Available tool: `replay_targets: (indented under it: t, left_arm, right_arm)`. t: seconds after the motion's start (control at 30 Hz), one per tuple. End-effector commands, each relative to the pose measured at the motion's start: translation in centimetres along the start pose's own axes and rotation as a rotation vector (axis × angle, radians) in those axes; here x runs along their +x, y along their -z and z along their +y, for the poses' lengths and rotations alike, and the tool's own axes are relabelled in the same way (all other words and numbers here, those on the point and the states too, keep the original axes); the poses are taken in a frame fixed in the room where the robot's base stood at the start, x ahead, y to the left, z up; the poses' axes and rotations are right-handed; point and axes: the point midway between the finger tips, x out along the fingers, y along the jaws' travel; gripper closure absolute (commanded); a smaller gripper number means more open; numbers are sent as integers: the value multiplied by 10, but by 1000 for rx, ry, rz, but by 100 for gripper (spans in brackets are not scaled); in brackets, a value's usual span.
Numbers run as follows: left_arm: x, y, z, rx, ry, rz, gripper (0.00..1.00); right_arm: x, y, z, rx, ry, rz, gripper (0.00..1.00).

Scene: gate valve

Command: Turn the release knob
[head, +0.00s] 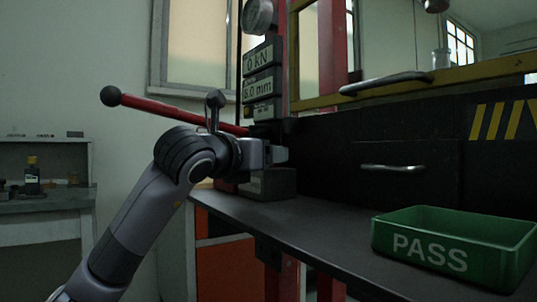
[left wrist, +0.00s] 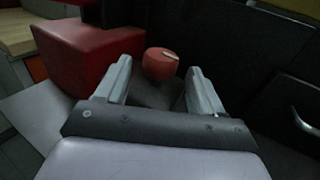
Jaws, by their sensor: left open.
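A round red knob (left wrist: 161,62) with a pale mark on its top shows in the left wrist view, beyond a dark block. I take it to be the release knob. My left gripper (left wrist: 159,70) is open, with one finger on each side of the knob in that view. I cannot tell whether the fingers touch it. In the head view my left gripper (head: 280,154) is at the press column, above the table's left end, and the knob is hidden behind it. My right gripper is not in view.
A red block (left wrist: 85,50) stands left of the knob. A long red lever (head: 170,109) with a black ball end crosses behind my left arm. Gauge displays (head: 260,85) sit above. A green PASS tray (head: 430,252) stands right on the dark table (head: 320,220), whose middle is clear.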

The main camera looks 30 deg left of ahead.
Motion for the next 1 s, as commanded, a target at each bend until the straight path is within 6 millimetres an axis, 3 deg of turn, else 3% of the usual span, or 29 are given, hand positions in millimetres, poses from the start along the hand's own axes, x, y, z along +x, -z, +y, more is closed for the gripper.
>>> replay_targets:
  t: [0.3, 1.0]
  left_arm:
    - [-34, 0, 0, 1, 0, 1, 32]
    - [-37, 0, 0, 0, 0, 1, 32]
  right_arm:
    - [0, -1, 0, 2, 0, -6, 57]
    - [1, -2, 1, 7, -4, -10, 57]
